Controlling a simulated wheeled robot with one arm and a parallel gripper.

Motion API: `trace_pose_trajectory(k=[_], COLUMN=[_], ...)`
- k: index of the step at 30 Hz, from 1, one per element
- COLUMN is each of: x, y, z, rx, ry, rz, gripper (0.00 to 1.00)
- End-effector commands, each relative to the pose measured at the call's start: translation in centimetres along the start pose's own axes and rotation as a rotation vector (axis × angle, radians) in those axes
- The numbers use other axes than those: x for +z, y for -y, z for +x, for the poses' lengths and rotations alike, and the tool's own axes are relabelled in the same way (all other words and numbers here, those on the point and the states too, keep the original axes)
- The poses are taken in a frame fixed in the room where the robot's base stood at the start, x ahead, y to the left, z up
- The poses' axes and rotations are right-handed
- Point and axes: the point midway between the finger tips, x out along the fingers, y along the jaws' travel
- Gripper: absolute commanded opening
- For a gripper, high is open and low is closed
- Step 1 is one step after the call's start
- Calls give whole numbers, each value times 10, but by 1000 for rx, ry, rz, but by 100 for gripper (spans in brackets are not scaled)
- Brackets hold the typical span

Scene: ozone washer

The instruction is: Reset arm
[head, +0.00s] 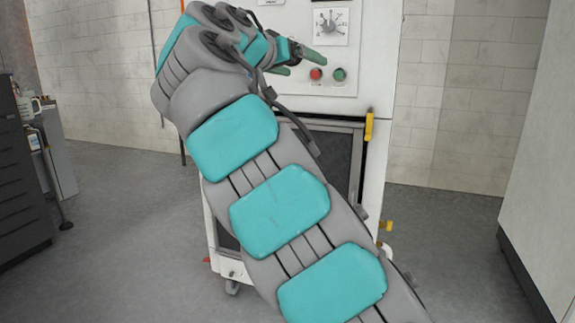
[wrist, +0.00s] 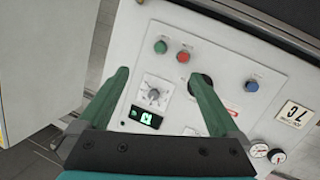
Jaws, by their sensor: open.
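My gripper (head: 300,64) is raised in front of the upper panel of the white washer (head: 378,60). Its two green fingers are spread with nothing between them, and they also show in the wrist view (wrist: 157,77). In the head view the fingers are close to a red button (head: 316,74) and a green button (head: 340,74); I cannot tell whether they touch the panel. The wrist view shows the green button (wrist: 160,47), the red button (wrist: 183,57), a dial (wrist: 154,94), a lit display (wrist: 147,118) and a blue button (wrist: 252,86). My arm hides much of the washer's front.
The washer has a dark door window (head: 332,150) and a yellow handle (head: 369,125). A white cabinet (head: 545,170) stands at the right. Grey floor (head: 455,265) lies clear beside the washer.

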Motion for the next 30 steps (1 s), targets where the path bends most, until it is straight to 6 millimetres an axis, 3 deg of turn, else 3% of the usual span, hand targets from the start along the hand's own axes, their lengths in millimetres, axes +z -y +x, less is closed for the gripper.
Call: trace_pose_trajectory(k=[6, 11, 15, 23, 30], x=[43, 89, 138, 242, 344], y=[-67, -114, -151, -202, -226], z=[34, 46, 48, 24, -28], rx=[77, 95, 82, 1, -138], ry=[193, 347, 487, 751, 977], rz=[-93, -141, -171, -206, -230], gripper=[99, 99, 99, 99, 99])
